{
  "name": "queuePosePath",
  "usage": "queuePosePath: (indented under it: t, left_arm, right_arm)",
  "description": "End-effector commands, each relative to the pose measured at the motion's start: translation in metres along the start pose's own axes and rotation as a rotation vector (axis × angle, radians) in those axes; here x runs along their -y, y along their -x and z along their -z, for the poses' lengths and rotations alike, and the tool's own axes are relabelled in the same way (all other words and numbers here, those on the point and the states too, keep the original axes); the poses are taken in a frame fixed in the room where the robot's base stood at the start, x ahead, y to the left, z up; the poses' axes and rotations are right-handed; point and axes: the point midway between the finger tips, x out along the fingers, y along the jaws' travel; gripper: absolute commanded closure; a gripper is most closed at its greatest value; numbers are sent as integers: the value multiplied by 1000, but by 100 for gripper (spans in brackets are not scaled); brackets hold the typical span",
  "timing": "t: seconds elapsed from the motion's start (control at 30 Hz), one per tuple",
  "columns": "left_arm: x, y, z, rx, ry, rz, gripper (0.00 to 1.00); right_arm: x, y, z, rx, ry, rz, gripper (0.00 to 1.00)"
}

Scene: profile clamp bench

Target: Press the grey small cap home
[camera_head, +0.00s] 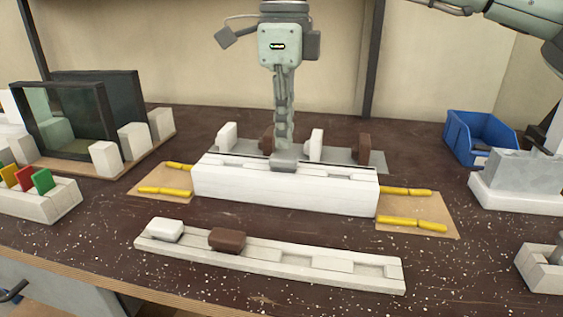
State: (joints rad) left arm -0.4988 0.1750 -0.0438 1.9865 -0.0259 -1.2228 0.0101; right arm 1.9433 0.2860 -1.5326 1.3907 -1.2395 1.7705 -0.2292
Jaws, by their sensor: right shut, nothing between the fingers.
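My right gripper (284,150) points straight down over the middle of the white profile block (285,194), with its fingers shut and empty. A small grey piece (283,164), which looks like the grey small cap, sits on the block's top right under the fingertips. The fingertips seem to touch it and hide part of it. I cannot tell how deep it sits in the block. Shallow recesses show along the block's top on both sides of it. My left gripper is not in view.
A long white tray (285,261) in front holds a white cap (165,230) and a brown cap (227,239). Yellow clamp handles (412,224) flank the block. Upright white and brown pieces (363,149) stand behind. A blue bin (480,138) is at the right.

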Motion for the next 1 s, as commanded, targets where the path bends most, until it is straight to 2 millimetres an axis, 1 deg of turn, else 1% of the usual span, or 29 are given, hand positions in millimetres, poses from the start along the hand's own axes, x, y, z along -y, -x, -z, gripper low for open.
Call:
queuePosePath:
  t: [0.4, 1.0]
  left_arm:
    - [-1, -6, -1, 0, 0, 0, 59]
    - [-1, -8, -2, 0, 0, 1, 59]
  right_arm:
    - [0, -12, 0, 0, 0, 0, 100]
    - [0, -17, 0, 0, 0, 0, 100]
